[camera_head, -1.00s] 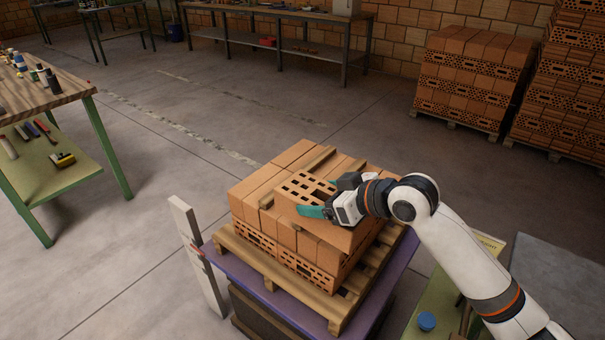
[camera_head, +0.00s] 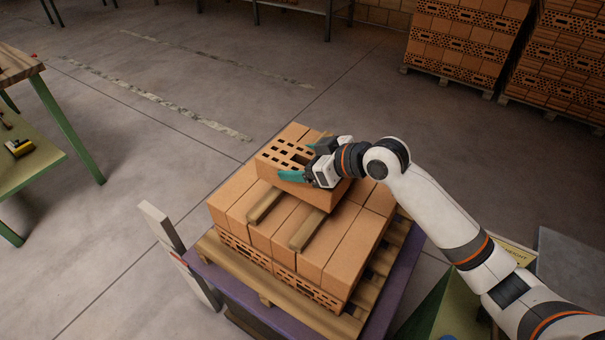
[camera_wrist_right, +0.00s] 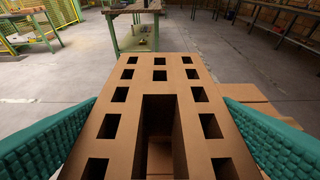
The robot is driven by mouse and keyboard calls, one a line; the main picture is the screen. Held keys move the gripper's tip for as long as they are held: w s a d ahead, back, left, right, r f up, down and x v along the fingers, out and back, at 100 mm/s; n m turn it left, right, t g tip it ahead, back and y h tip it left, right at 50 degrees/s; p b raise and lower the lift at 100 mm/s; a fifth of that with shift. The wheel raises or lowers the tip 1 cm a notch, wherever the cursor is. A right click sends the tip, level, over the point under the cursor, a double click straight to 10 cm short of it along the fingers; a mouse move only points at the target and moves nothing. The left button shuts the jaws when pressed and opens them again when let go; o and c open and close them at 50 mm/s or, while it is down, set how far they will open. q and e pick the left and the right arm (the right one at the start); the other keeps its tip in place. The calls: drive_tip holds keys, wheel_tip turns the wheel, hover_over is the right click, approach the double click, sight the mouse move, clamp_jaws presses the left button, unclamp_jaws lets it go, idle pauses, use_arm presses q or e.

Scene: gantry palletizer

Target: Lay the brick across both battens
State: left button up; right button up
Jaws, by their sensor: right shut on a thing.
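My right gripper (camera_head: 306,164) is shut on the orange perforated brick (camera_head: 268,164), with teal fingers on its sides. The brick lies flat, holes up, over the far part of the brick stack. In the right wrist view the brick (camera_wrist_right: 160,87) fills the space between the teal pads. Two wooden battens lie on the stack: the left batten (camera_head: 264,204) and the right batten (camera_head: 308,231). Their near parts show; the brick and gripper hide much of the rest. I cannot tell whether the brick touches the battens. My left gripper is not in view.
The brick stack (camera_head: 256,234) stands on a wooden pallet (camera_head: 283,292) on a purple platform (camera_head: 225,283). A pale post (camera_head: 178,250) rises at its left. A green-legged workbench (camera_head: 68,130) is at the left. Tall brick pallets (camera_head: 464,45) stand at the back right. Open floor lies between.

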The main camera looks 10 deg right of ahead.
drive_tip(key=shift+w+f, duration=0.15)
drive_tip(key=shift+f, duration=0.2)
wheel_tip(320, 180, down, 3)
drive_tip(key=shift+f, duration=0.15)
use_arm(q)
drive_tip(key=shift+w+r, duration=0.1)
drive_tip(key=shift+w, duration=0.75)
use_arm(e)
drive_tip(key=o, duration=1.8)
drive_tip(key=shift+f, duration=0.15)
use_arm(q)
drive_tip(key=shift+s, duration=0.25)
use_arm(e)
drive_tip(key=shift+o, duration=0.2)
drive_tip(key=shift+s+d, duration=0.15)
drive_tip(key=shift+s, duration=0.05)
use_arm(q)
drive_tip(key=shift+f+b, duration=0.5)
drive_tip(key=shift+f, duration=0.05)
use_arm(e)
drive_tip(key=v, duration=1.1)
drive_tip(key=shift+s+r, duration=0.2)
drive_tip(key=shift+s, duration=0.1)
